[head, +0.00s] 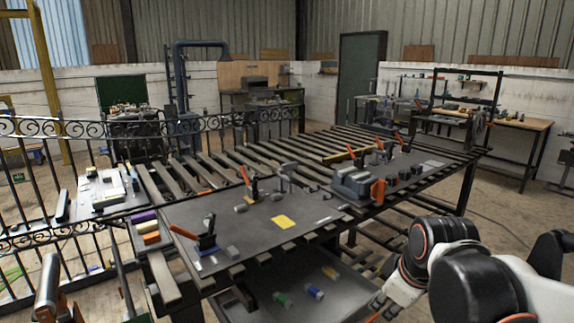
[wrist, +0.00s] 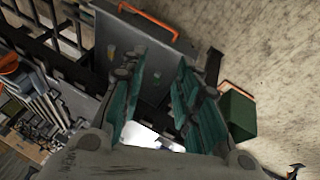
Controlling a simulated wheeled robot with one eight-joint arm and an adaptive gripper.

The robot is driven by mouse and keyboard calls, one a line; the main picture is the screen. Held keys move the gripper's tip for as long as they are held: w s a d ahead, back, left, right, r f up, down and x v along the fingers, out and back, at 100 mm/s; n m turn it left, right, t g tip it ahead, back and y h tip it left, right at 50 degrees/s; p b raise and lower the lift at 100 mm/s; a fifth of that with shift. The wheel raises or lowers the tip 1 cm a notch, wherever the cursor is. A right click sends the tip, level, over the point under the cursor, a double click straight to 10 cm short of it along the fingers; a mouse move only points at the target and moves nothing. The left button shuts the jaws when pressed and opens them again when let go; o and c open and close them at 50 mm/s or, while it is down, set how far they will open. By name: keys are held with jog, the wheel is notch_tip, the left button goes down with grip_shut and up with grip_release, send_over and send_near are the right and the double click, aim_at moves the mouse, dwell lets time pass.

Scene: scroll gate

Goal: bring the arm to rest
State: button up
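My gripper (wrist: 162,78) shows in the wrist view with its two teal-padded fingers spread apart. I see nothing held between them. A flat grey surface with an orange handle (wrist: 148,18) lies beyond the fingertips. My arm (head: 478,275), with black and white links, is folded at the lower right of the head view. It is right of the slatted metal table, and its gripper cannot be made out clearly there.
The slatted table (head: 285,237) carries clamps, a grey vise (head: 352,183) and a yellow pad (head: 284,222). A scrolled iron railing (head: 75,128) stands at left. A wooden workbench (head: 520,122) stands at the back right. A green box (wrist: 238,113) shows in the wrist view.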

jog(key=s+r+m+t, duration=0.1)
jog(key=s+m+t, duration=0.1)
jog(key=s+m, duration=0.7)
jog(key=shift+s+a+r, duration=0.15)
jog(key=shift+s+a, duration=0.2)
jog(key=shift+s, duration=0.6)
